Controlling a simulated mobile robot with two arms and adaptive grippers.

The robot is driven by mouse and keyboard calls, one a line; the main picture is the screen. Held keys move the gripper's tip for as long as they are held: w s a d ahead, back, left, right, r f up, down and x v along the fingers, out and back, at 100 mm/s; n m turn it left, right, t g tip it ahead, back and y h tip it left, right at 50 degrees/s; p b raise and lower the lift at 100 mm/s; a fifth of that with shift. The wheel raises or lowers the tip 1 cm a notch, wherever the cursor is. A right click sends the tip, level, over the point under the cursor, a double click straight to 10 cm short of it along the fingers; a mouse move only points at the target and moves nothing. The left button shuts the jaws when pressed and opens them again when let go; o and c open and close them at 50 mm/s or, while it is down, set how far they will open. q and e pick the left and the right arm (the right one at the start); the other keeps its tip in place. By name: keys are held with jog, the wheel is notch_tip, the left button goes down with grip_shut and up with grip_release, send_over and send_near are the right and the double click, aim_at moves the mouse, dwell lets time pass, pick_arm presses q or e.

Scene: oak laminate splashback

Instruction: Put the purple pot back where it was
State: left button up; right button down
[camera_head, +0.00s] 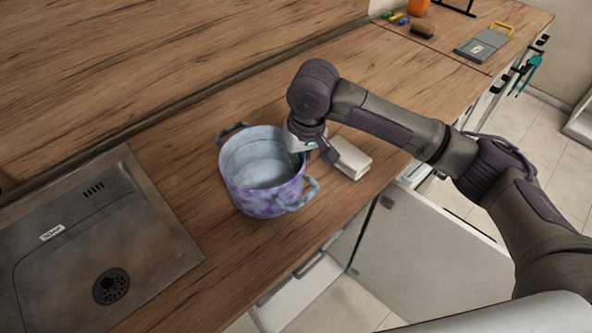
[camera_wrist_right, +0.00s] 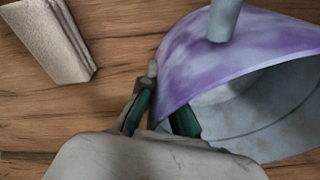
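The purple pot (camera_head: 262,203) has mottled purple outer walls, a pale blue-grey inside and two blue-grey handles. It looks upright and empty at the worktop, right of the sink; I cannot tell whether its base touches the wood. My right gripper (camera_head: 303,150) is at its right rim. In the right wrist view, the fingers of the right gripper (camera_wrist_right: 162,118) straddle the wall of the purple pot (camera_wrist_right: 190,62), one outside and one inside, and look closed on it. The fingertip inside is partly hidden. My left gripper is not in view.
A cream block-like item (camera_head: 350,158) lies just right of the pot. The sink (camera_head: 70,255) is at the left. A grey board with a yellow handle (camera_head: 484,44) and a brown brush-like item (camera_head: 422,30) lie far right.

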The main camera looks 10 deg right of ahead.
jog(key=shift+w+a, duration=0.15)
jog(key=shift+a, duration=0.05)
jog(key=shift+f+p, duration=0.4)
jog(key=shift+f, duration=1.7)
jog(key=shift+f, duration=0.1)
jog(key=c, duration=1.3)
grip_release()
jog(key=r, duration=0.4)
jog(key=s+r, duration=0.1)
jog(key=r, duration=0.3)
jog(key=d+r+b, duration=0.1)
jog(key=r, duration=0.3)
jog(key=shift+s, duration=0.4)
